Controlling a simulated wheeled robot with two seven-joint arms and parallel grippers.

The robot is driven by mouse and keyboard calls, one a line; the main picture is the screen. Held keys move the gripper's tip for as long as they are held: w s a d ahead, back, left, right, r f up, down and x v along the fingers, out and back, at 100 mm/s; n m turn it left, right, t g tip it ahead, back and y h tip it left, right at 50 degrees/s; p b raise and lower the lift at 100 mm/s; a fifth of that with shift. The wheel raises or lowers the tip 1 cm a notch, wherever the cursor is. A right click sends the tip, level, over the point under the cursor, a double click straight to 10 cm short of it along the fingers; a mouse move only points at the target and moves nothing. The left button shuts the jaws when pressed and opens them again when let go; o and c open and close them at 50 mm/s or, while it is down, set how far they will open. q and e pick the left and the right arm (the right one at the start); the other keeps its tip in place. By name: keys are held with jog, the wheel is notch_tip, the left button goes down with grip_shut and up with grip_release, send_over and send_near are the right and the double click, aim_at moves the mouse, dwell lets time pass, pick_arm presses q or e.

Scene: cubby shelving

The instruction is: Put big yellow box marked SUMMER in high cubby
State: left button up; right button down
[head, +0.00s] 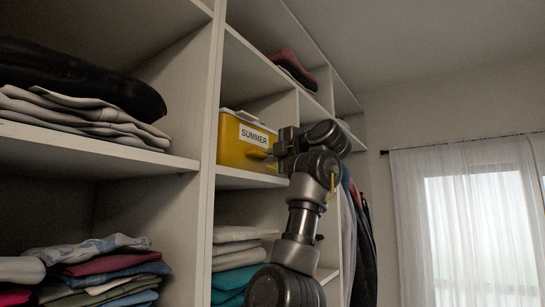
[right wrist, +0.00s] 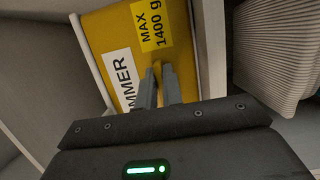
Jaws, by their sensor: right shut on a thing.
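The yellow box (head: 236,146) with a white SUMMER label sits in a high cubby (head: 246,181) of the shelving, in the middle of the head view. Its front is close to the cubby's front edge. My right gripper (head: 272,156) is at the front of the box, beside the label. In the right wrist view the box (right wrist: 100,30) also shows a yellow MAX 1400 g label, and the fingers of the right gripper (right wrist: 158,80) are shut on a part of its front. What exactly they pinch is partly hidden. My left gripper is not in view.
Folded clothes (head: 75,100) lie on the left shelf, with more stacks (head: 100,270) below. Folded towels (head: 235,255) fill the cubby under the box. Reddish items (head: 291,66) lie in the cubby above. Hanging clothes (head: 362,240) are at the right, and a curtained window (head: 465,220) beyond.

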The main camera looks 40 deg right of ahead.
jog(key=c, duration=1.6)
grip_release()
jog(key=shift+d, duration=0.1)
jog(key=shift+c, duration=0.2)
jog(key=shift+o, duration=0.5)
jog(key=shift+s+d, duration=0.15)
jog(key=shift+s, duration=0.05)
jog(key=s+b, duration=0.7)
jog(key=s, duration=0.4)
jog(key=shift+s+b, duration=0.4)
jog(key=shift+d, duration=0.1)
jog(key=shift+s, duration=0.1)
